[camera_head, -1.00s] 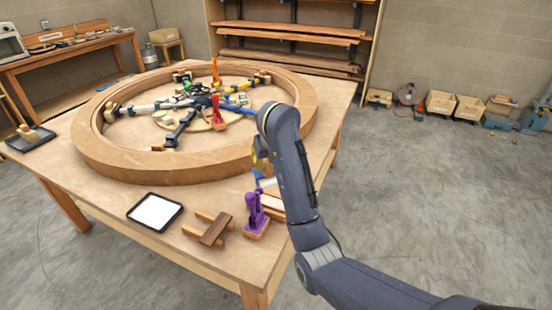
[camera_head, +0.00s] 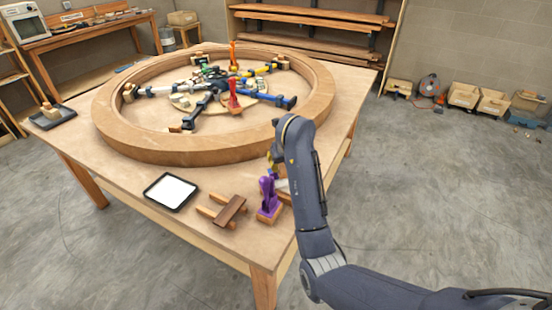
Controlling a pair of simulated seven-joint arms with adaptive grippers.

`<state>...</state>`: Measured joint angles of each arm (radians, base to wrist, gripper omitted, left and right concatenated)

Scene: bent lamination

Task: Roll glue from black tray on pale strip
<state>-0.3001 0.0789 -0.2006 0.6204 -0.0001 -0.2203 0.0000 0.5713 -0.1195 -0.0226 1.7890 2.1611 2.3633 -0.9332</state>
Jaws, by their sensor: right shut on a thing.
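The black tray (camera_head: 170,191) lies flat near the front edge of the table, with a white layer of glue inside. A pale strip (camera_head: 283,186) shows in part beside my right arm, behind the purple clamp; the arm hides the rest. My right gripper (camera_head: 272,165) is over the table, just behind the purple clamp and in front of the wooden ring. It is mostly hidden by my own wrist. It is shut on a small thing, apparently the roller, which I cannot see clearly. My left gripper is not in view.
A purple clamp (camera_head: 268,196) on a wooden block and a brown wooden piece (camera_head: 229,210) stand right of the tray. The large wooden ring (camera_head: 190,150) with several clamps inside fills the table's (camera_head: 110,185) back. Another dark tray (camera_head: 52,117) with wooden blocks lies at left.

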